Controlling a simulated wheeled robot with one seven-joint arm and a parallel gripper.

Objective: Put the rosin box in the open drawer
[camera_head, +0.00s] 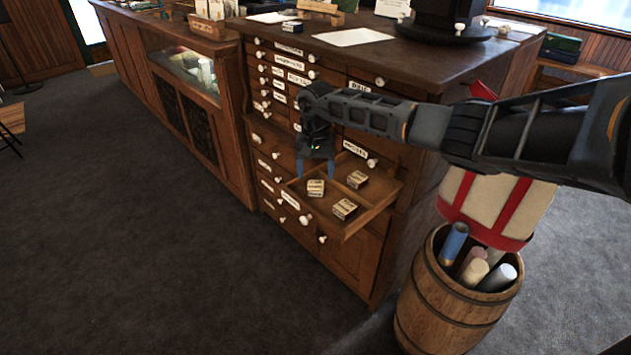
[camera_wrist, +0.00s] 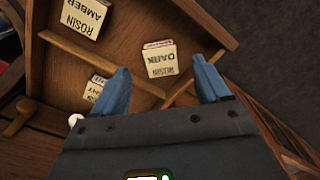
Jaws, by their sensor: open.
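The open drawer (camera_head: 373,208) juts from the wooden cabinet and is split by dividers. It holds small labelled rosin boxes: one at the front left (camera_head: 316,188), one at the front right (camera_head: 344,208) and one farther back (camera_head: 357,180). My gripper (camera_head: 316,172) points down over the drawer's left part, its blue fingers apart and empty. In the wrist view, a box marked ROSIN DARK (camera_wrist: 160,60) shows between and beyond the open fingertips. A ROSIN AMBER box (camera_wrist: 84,16) lies in another compartment. A third box (camera_wrist: 97,88) is partly hidden by a finger.
A small box (camera_head: 292,27) sits on the cabinet top (camera_head: 400,55) near a white sheet (camera_head: 353,37). A barrel (camera_head: 447,310) of rolled tubes stands right of the cabinet. Bare floor (camera_head: 130,240) lies to the left.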

